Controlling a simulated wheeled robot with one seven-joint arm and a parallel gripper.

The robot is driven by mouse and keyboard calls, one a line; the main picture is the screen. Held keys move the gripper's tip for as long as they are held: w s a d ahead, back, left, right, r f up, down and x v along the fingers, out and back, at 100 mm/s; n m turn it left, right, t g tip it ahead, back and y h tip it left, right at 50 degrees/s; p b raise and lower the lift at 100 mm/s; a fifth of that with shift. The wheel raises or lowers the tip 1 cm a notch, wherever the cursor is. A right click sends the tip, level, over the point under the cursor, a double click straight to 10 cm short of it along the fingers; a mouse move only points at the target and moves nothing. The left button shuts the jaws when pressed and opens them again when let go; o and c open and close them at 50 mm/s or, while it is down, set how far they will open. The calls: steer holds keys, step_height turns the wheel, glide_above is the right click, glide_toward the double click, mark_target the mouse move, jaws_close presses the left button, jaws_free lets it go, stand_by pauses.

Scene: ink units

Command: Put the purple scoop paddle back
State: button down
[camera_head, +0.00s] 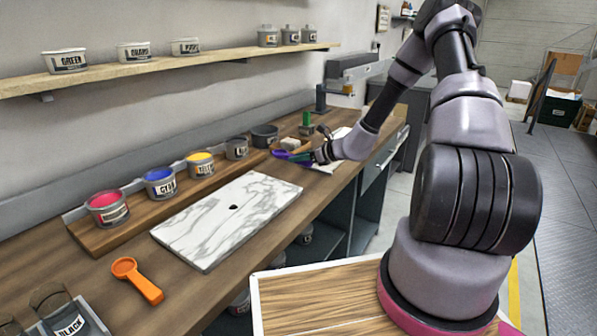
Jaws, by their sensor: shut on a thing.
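The purple scoop paddle (288,155) is small in the camera view, just beyond the far right corner of the marble slab. My gripper (309,156) is shut on it, at the far part of the workbench. The paddle points left from the fingers, toward the row of ink tubs. The fingers hide part of it, and I cannot tell whether it touches the bench.
A wooden rack (140,220) holds several ink tubs along the wall. A marble slab (228,217) with a small dark spot lies before it. An orange scoop (136,279) lies on the bench at near left. A green-handled tool (306,124) stands behind my gripper.

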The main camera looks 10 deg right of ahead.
mark_target(298, 175)
steer(key=shift+f, duration=2.35)
steer(key=shift+f, duration=0.1)
steer(key=c, duration=0.6)
jaws_free()
